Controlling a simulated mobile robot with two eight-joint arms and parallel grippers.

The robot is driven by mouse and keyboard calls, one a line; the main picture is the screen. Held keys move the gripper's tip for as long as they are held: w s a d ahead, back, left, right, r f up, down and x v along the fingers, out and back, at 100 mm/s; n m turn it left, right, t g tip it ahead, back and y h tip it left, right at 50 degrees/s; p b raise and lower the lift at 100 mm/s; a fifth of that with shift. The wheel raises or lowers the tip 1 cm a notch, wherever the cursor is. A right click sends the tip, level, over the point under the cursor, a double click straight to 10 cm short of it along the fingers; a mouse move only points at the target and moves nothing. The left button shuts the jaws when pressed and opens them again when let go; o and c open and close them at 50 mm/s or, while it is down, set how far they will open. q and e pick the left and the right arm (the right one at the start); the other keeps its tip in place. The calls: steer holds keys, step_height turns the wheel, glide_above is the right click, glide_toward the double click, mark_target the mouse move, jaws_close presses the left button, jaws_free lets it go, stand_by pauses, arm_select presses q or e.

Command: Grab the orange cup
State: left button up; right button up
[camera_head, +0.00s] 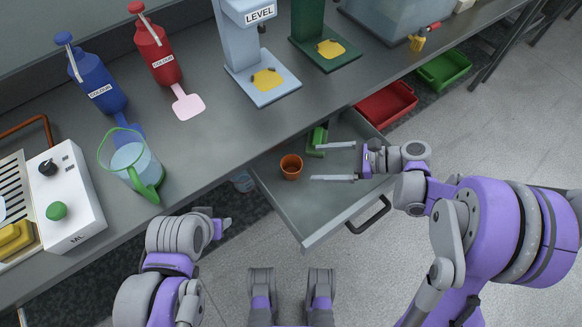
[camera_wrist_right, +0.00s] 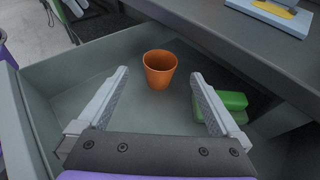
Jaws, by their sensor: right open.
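The orange cup (camera_head: 291,166) stands upright inside the open grey drawer (camera_head: 325,217), near its left wall. My right gripper (camera_head: 333,161) is open over the drawer, its fingers pointing left toward the cup, and holds nothing. In the right wrist view the cup (camera_wrist_right: 160,69) is ahead of the open right gripper (camera_wrist_right: 158,85), roughly centred between the fingers and apart from them. My left arm is at the lower left of the head view; its gripper (camera_head: 222,226) shows only partly beside the bench edge, and its jaws cannot be made out.
A green object (camera_head: 316,142) lies in the drawer near the cup; it also shows in the right wrist view (camera_wrist_right: 232,104). The bench (camera_head: 215,146) overhangs the drawer's back. Red (camera_head: 386,104) and green (camera_head: 444,68) bins are below the bench. A green-handled jug (camera_head: 130,163) stands near its edge.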

mark_target(297, 165)
step_height(297, 165, down, 2)
steer(key=shift+f, duration=0.15)
steer(key=shift+r+x, duration=0.2)
steer(key=shift+x, duration=0.85)
steer(key=shift+b+x, duration=0.4)
steer(key=shift+x, duration=2.35)
steer(key=shift+c, duration=0.2)
steer(key=shift+r, duration=0.1)
steer(key=c, duration=1.3)
steer(key=shift+o, duration=0.2)
steer(key=shift+r, duration=0.1)
